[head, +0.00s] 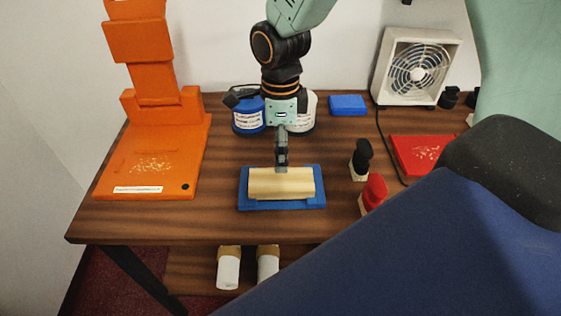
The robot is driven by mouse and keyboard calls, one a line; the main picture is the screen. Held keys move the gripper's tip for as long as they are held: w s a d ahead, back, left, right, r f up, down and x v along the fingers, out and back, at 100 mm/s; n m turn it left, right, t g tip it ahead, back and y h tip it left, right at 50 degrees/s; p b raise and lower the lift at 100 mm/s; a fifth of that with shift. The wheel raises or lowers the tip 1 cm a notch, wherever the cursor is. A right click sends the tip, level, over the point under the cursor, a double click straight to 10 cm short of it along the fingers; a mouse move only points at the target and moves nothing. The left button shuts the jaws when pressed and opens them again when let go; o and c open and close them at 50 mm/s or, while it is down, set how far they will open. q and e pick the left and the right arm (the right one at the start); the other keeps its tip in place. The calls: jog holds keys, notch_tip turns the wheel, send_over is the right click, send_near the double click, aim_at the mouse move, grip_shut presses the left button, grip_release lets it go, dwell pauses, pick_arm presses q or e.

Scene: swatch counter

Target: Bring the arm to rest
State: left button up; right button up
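One of my arms reaches down from the top of the head view, leaning in from the upper right, so I take it as my right one. Its gripper (281,155) points straight down at the back edge of a pale wooden block (282,184). The block lies on a blue tray (245,203) on the table. The fingers show as one narrow dark strip, so I cannot tell whether they are open or shut, or touch the block. My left gripper is not in view.
An orange stand (150,155) fills the table's left. Blue (248,115) and white (302,112) jars stand behind the arm. Right are a blue block (348,105), a fan (415,68), black (361,160) and red (373,193) stampers and a red pad (414,152). White rolls (229,270) lie below.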

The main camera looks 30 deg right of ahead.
aim_at(281, 179)
jog(key=shift+r, duration=0.95)
notch_tip(281, 179, down, 12)
jog(key=shift+r, duration=0.1)
dwell(0.4)
